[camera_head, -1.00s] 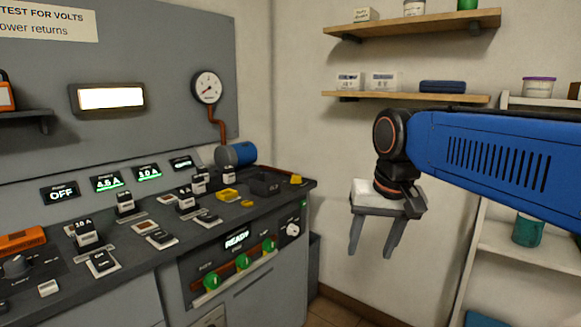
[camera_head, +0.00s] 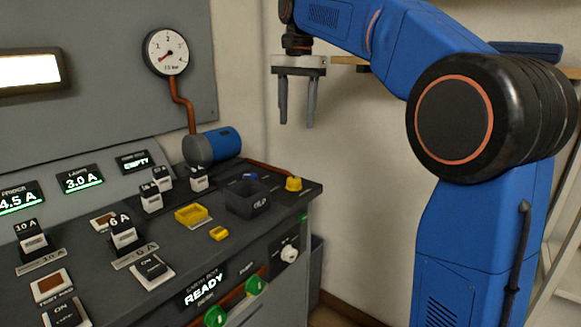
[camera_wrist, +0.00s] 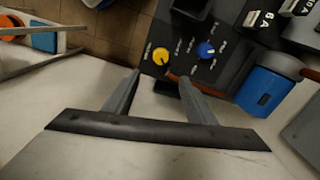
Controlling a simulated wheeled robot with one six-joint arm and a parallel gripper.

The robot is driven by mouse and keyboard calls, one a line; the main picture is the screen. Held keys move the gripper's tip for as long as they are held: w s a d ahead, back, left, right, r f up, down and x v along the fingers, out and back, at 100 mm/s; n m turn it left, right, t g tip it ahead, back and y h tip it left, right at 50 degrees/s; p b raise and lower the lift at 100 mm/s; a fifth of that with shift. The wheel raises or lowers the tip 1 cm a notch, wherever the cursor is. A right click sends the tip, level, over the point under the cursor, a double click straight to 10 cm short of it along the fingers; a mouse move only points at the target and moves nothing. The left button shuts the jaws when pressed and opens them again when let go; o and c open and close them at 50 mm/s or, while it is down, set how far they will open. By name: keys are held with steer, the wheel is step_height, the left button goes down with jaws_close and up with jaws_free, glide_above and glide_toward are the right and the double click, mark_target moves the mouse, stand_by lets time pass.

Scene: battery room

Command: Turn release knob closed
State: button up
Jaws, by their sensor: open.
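A yellow knob (camera_head: 293,184) and a blue knob (camera_head: 250,177) sit on top of the console near its right end. In the wrist view the yellow knob (camera_wrist: 160,56) and the blue knob (camera_wrist: 205,50) show beside small labels that I cannot read. A white knob (camera_head: 289,254) is on the console's front panel. I cannot tell which is the release knob. My gripper (camera_head: 297,122) is open and empty, with its fingers pointing down, above and apart from the console's right end. In the wrist view the gripper (camera_wrist: 160,78) has its fingertips apart below the knobs.
A blue cylinder (camera_head: 222,143) with a pipe and gauge (camera_head: 166,51) is at the back. Open floor lies right of the console.

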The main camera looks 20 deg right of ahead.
mark_target(294, 179)
steer(key=f, duration=1.7)
steer(key=shift+w+a+f, duration=0.15)
steer(key=shift+w+a, duration=0.05)
steer(key=shift+w, duration=0.15)
steer(key=c, duration=1)
